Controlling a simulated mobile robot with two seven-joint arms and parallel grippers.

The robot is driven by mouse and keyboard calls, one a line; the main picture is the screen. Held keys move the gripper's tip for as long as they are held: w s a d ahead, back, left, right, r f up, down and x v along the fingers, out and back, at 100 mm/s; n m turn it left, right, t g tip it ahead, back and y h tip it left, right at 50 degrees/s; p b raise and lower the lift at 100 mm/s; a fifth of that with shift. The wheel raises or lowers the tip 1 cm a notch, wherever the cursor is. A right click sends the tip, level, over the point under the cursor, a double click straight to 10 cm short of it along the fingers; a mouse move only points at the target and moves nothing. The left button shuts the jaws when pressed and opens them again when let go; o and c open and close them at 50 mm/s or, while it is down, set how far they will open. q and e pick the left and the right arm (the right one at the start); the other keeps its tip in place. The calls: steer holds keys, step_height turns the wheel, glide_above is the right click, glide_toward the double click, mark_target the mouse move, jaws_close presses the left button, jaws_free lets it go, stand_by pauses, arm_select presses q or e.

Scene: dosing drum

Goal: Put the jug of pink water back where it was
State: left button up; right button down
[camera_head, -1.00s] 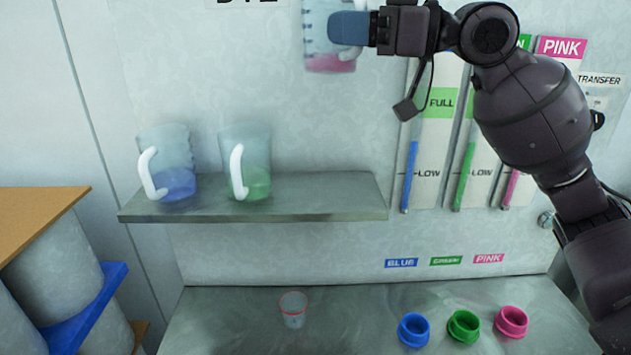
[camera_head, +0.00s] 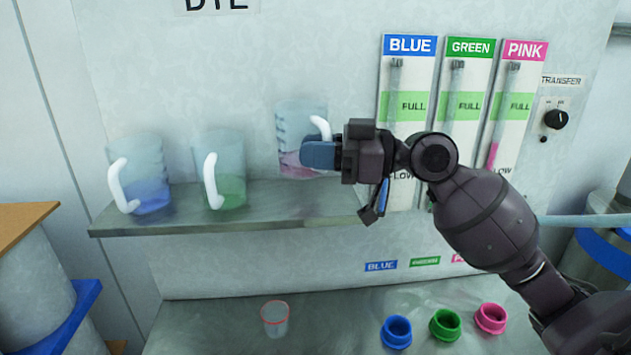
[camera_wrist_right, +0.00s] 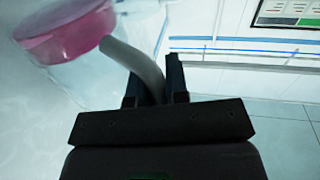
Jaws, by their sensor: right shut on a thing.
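The jug of pink water (camera_head: 295,125) is clear, with a white handle and a little pink liquid at the bottom. It is upright over the right part of the metal shelf (camera_head: 290,208), and I cannot tell whether its base touches the shelf. My right gripper (camera_head: 322,154) is at the jug's right side. In the right wrist view, the right gripper's fingers (camera_wrist_right: 156,82) are shut on the handle (camera_wrist_right: 132,62), and the pink liquid (camera_wrist_right: 65,38) shows at upper left. My left gripper is not in view.
A jug of blue liquid (camera_head: 140,165) and a jug of green liquid (camera_head: 226,165) stand on the shelf to the left. Gauge columns (camera_head: 407,80) are on the wall at right. Below, a bench holds a small clear cup (camera_head: 275,320) and blue, green and pink rings (camera_head: 397,332).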

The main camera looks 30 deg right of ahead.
steer(key=shift+f, duration=2.45)
steer(key=shift+f, duration=0.1)
steer(key=c, duration=1.1)
jaws_free()
steer(key=shift+b+v, duration=1.35)
steer(key=shift+v, duration=4.7)
steer(key=shift+a, duration=0.1)
